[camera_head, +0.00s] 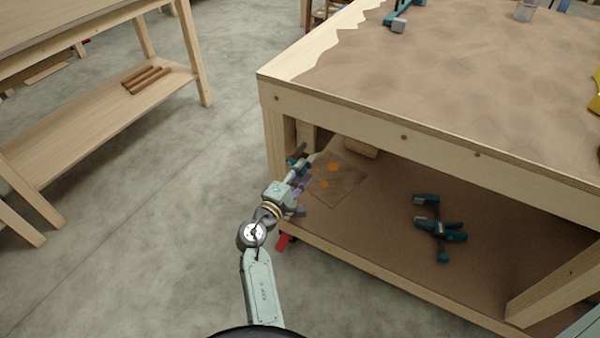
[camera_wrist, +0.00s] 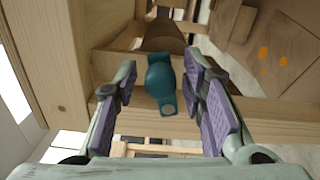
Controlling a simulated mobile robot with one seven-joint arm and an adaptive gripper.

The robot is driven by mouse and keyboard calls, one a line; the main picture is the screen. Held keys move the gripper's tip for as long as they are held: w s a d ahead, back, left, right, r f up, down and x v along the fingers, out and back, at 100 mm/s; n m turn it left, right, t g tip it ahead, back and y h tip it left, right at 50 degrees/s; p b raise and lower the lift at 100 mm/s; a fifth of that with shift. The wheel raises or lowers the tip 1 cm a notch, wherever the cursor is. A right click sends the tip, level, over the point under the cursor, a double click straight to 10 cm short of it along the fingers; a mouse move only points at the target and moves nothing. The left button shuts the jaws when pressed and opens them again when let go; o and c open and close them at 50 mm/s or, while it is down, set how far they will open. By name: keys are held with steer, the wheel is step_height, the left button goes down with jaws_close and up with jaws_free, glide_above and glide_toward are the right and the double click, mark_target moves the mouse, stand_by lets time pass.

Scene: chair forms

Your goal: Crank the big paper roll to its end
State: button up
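My gripper (camera_head: 299,180) is beside the near corner leg of the large workbench, above the edge of its lower shelf. In the wrist view, its two purple-padded fingers (camera_wrist: 162,72) are spread apart. A teal part with a rounded middle and a pale round end (camera_wrist: 159,84) lies between them, with small gaps visible on both sides. It looks like a crank handle; a bit of teal also shows by my gripper in the head view (camera_head: 296,163). A brown rounded form (camera_wrist: 165,37) shows behind it; I cannot tell whether it is the paper roll.
The workbench top (camera_head: 450,90) is close above. The wooden leg (camera_wrist: 70,55) is close on the left in the wrist view. Teal clamps (camera_head: 438,228) and an orange-spotted board (camera_head: 345,190) lie on the lower shelf. Another wooden bench (camera_head: 90,115) stands left, with open floor between.

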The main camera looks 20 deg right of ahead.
steer(key=shift+a, duration=0.1)
steer(key=v, duration=1.2)
stand_by(0.4)
